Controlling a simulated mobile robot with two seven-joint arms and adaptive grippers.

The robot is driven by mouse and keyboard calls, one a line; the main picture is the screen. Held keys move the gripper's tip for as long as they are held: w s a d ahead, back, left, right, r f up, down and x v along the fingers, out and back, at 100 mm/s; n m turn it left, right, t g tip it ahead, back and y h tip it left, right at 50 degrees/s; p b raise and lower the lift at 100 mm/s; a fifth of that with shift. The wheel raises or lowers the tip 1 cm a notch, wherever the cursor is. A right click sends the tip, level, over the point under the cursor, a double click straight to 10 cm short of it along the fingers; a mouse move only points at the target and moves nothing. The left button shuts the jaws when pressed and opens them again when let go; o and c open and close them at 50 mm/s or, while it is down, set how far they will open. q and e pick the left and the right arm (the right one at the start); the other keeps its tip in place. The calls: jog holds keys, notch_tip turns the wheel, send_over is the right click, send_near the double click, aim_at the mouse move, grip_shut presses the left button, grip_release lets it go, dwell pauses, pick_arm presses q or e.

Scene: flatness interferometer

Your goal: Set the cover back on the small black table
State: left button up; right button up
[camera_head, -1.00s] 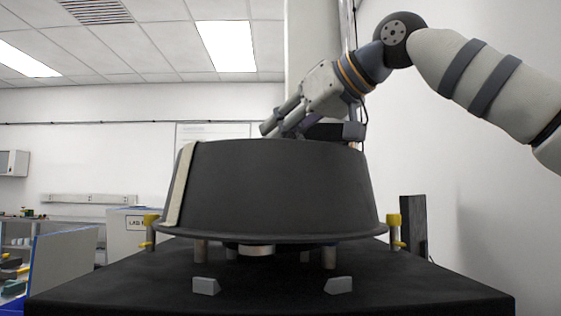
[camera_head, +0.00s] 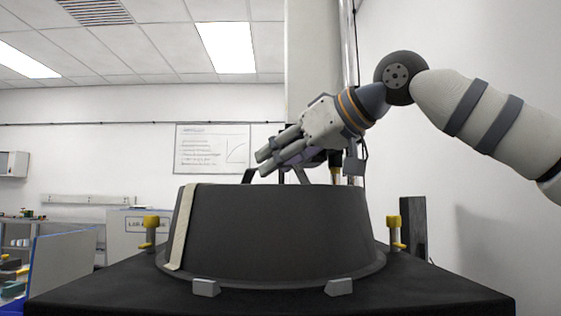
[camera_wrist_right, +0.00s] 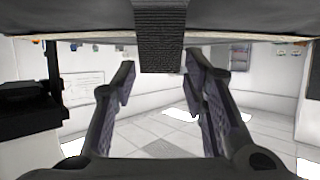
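The cover (camera_head: 270,235) is a large dark grey truncated cone with a flared rim and a pale strip down its left side. It sits upright and low over the small black table (camera_head: 440,297), its rim just behind two small grey blocks. No gap shows beneath the rim. My right gripper (camera_head: 262,162) is above the cover's top, at the dark arched handle. My left gripper is out of view.
Yellow-topped posts stand left (camera_head: 150,228) and right (camera_head: 394,232) of the cover. The grey blocks (camera_head: 206,287) sit at the front rim. A dark upright panel (camera_head: 413,228) stands behind right. A blue-edged partition (camera_head: 65,260) is at left.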

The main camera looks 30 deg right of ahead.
jog(key=v, duration=1.1)
jog(key=shift+s+d+r, duration=0.1)
jog(key=shift+s+d, duration=0.05)
jog(key=shift+s, duration=0.15)
